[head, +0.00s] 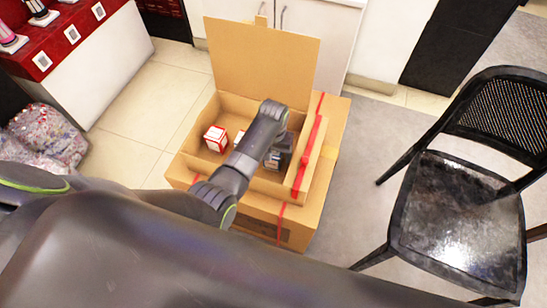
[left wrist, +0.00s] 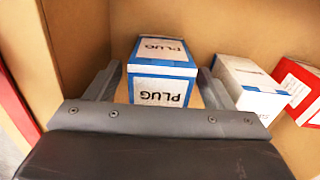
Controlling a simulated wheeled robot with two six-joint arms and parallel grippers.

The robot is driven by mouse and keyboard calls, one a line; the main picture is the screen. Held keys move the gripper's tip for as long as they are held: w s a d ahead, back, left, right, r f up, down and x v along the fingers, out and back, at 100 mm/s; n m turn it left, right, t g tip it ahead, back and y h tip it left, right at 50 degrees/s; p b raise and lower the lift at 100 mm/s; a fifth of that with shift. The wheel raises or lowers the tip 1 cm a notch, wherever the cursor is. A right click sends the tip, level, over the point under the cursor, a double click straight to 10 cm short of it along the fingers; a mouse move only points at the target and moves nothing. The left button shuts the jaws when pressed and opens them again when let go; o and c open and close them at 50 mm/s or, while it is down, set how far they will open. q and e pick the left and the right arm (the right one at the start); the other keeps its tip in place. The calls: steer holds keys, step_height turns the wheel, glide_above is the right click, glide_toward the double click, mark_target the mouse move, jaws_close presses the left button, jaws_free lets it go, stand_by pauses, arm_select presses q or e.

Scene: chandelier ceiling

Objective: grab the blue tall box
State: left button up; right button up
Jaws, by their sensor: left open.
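A white box with blue edges and the word PLUG (left wrist: 162,88) stands inside a cardboard carton (head: 228,165). In the left wrist view it lies between the two fingers of my left gripper (left wrist: 160,72), with a finger on each side. The fingers are apart and do not look closed on it. In the head view my left gripper (head: 279,152) reaches down into the right part of the carton, and my arm and gripper largely hide the box there. My right gripper is not in view.
A white and blue box (left wrist: 245,85) and a red and white box (head: 215,138) stand beside it in the carton. The raised flap (head: 262,60) is at the back. A black chair (head: 455,210) stands at right, a red-topped counter (head: 70,40) at left.

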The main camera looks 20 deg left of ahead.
arm_select(q)
steer(key=shift+f, duration=0.35)
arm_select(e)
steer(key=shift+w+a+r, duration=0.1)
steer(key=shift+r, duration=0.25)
arm_select(q)
steer(key=shift+c, duration=0.2)
steer(key=c, duration=1)
steer(key=shift+r, duration=0.25)
